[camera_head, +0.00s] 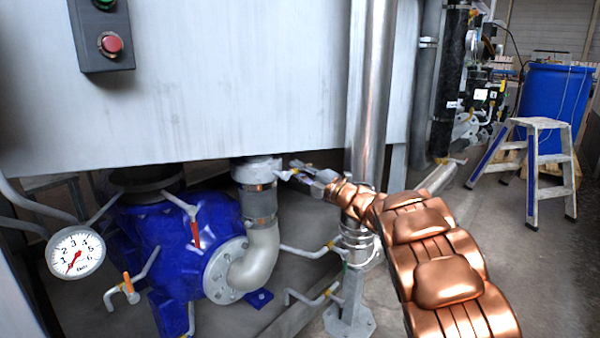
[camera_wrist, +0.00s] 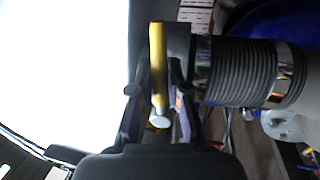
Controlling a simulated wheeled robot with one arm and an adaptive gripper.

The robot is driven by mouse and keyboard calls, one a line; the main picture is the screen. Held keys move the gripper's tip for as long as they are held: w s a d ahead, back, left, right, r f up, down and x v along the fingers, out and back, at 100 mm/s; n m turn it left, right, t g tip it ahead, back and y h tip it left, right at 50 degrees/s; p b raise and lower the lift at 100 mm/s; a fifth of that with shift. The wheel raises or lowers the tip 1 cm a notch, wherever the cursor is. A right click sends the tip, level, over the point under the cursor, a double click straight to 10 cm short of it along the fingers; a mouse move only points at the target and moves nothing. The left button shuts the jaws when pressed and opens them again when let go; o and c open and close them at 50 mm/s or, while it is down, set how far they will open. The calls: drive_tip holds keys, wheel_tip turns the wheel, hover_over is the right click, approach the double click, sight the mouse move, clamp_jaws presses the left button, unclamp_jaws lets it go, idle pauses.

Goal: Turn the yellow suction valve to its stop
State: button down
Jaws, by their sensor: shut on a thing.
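The yellow suction valve handle (camera_wrist: 158,62) is a narrow yellow lever that stands upright in the wrist view. It sits beside a dark valve body next to a ribbed grey hose (camera_wrist: 240,72). My gripper (camera_wrist: 160,112) has one finger on each side of the handle's lower end and is shut on it. In the head view, my gripper (camera_head: 293,172) reaches in from the right to the pipe fitting above the ribbed hose, just under the white tank. A small bit of the yellow handle (camera_head: 283,175) shows at the fingertips; the rest is hidden.
The white tank (camera_head: 230,90) hangs close above my gripper. A steel pipe (camera_head: 371,90) stands upright right beside my wrist. A blue pump (camera_head: 160,245) with a pale elbow pipe (camera_head: 256,262) lies below. Small yellow-handled taps (camera_head: 330,245) stick out nearby.

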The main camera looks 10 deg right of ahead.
drive_tip(key=c, duration=1.1)
unclamp_jaws()
drive_tip(key=shift+s+d, duration=0.1)
drive_tip(key=v, duration=1.1)
drive_tip(key=shift+s+d+f, duration=0.1)
drive_tip(key=shift+s+d, duration=0.1)
drive_tip(key=shift+s, duration=0.1)
